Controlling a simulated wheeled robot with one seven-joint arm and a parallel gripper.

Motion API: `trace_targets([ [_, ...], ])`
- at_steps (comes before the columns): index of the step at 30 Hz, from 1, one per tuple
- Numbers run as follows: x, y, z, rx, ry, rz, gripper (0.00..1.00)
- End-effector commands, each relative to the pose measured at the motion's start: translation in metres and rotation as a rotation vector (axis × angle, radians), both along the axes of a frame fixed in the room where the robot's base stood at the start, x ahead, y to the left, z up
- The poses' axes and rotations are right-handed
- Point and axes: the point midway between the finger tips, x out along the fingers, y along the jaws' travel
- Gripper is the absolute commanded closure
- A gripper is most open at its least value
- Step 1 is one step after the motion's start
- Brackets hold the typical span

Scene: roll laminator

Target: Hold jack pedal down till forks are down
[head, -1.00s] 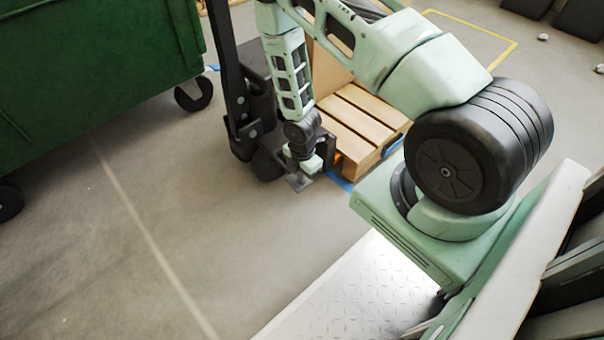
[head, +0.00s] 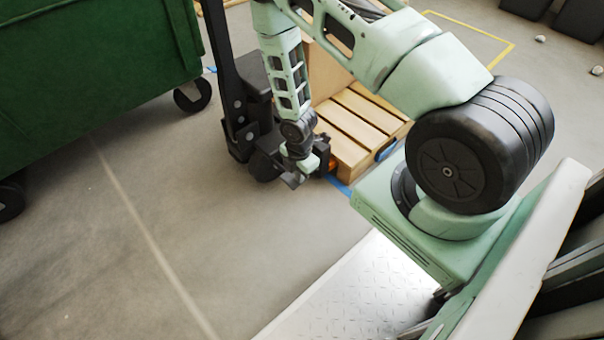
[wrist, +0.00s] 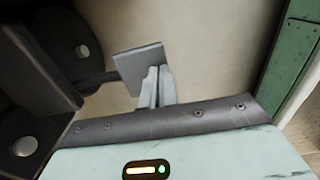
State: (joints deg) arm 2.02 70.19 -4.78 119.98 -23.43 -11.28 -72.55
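The pallet jack (head: 258,125) stands left of centre in the head view, its dark mast rising beside the green bin. Its jack pedal is a small dark plate on an arm, low at the jack's near side (head: 291,182). In the wrist view the pedal (wrist: 139,66) is a grey square plate just beyond my fingertips. My gripper (wrist: 158,72) has its two pale fingers together, with nothing seen between them. The fingertips overlap the pedal's edge in the picture; I cannot tell whether they press on it. In the head view my gripper (head: 305,165) is low beside the pedal. The forks are hidden.
A wooden pallet (head: 350,125) with a box (head: 328,75) on it is right of the jack, partly behind my arm. The green bin (head: 90,65) on casters fills the upper left. The floor at lower left is clear.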

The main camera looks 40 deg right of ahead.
Motion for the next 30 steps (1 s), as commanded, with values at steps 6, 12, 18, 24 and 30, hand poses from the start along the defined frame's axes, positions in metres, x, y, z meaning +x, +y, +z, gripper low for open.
trace_targets([
  [6,-0.005,0.003,0.056,-0.001,-0.003,0.001,1.0],
  [12,-0.015,0.003,0.092,-0.001,-0.005,0.0,1.0],
  [18,-0.021,0.002,0.11,-0.001,-0.005,0.0,1.0],
  [24,-0.022,0.002,0.113,-0.001,-0.005,0.0,1.0],
  [30,-0.022,0.002,0.112,-0.001,-0.005,0.0,1.0],
])
